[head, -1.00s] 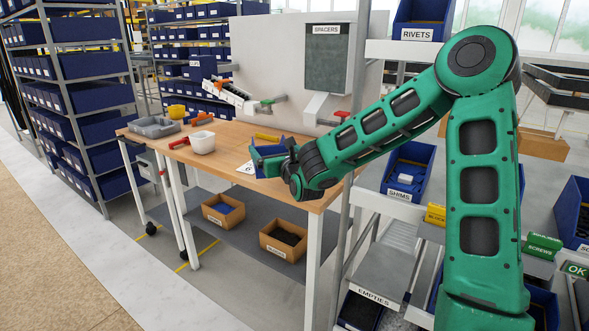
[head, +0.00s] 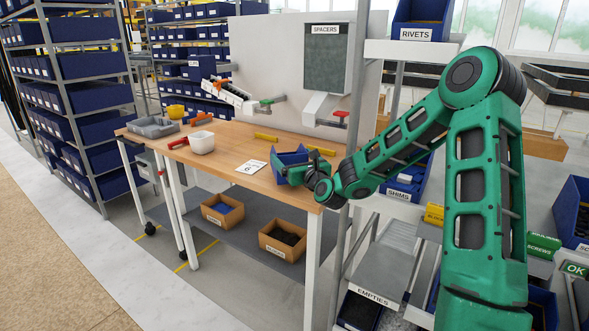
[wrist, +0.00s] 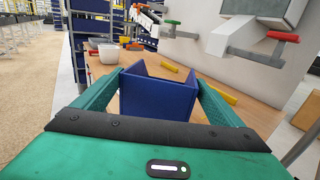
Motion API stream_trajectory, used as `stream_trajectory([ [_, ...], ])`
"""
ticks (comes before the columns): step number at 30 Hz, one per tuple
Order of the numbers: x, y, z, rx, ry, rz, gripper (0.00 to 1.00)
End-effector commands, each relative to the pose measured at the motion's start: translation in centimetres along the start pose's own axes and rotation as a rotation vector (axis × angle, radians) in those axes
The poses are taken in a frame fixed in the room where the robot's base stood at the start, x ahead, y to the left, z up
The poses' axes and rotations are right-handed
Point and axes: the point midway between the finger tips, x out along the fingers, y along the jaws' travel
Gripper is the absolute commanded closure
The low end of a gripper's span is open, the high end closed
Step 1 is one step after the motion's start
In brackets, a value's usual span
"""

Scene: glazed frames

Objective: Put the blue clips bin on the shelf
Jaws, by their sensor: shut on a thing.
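A blue bin (head: 290,157) is held in my gripper (head: 303,165) above the right part of the wooden workbench (head: 235,151). In the wrist view the blue bin (wrist: 158,95) sits between the two green fingers, with its plain back wall toward me. No label on it shows, and I cannot tell what is inside. The shelf rack (head: 400,50) stands right of the bench. Its upper level holds a blue bin marked RIVETS (head: 417,22), and a lower level holds a blue bin marked SHIMS (head: 404,185), partly hidden behind my arm.
A white cup (head: 202,143), a grey tray (head: 153,127) and a card marked 6 (head: 251,167) lie on the bench. A rack upright (head: 352,120) stands between bench and shelf. A panel with a SPACERS box (head: 325,58) rises behind. A sloped EMPTIES chute (head: 383,273) is low down.

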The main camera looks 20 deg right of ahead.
Motion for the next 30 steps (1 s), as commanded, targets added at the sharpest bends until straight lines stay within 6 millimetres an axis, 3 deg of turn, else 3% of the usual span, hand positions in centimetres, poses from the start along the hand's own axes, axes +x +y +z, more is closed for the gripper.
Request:
stream_trajectory([
  [6, 0.0, 0.1, -2.8, 0.004, 0.002, 0.0, 0.59],
  [15, 0.0, 0.1, -3.3, 0.001, 0.0, -0.001, 0.59],
  [16, 0.0, 0.1, -3.4, 0.001, 0.001, -0.001, 0.07],
  [17, 0.0, 0.1, -3.4, 0.001, 0.002, -0.001, 0.0],
  [25, -0.2, 0.0, -3.4, 0.001, 0.002, -0.001, 0.0],
  [30, -1.7, 0.0, -3.5, 0.001, 0.004, 0.0, 0.0],
])
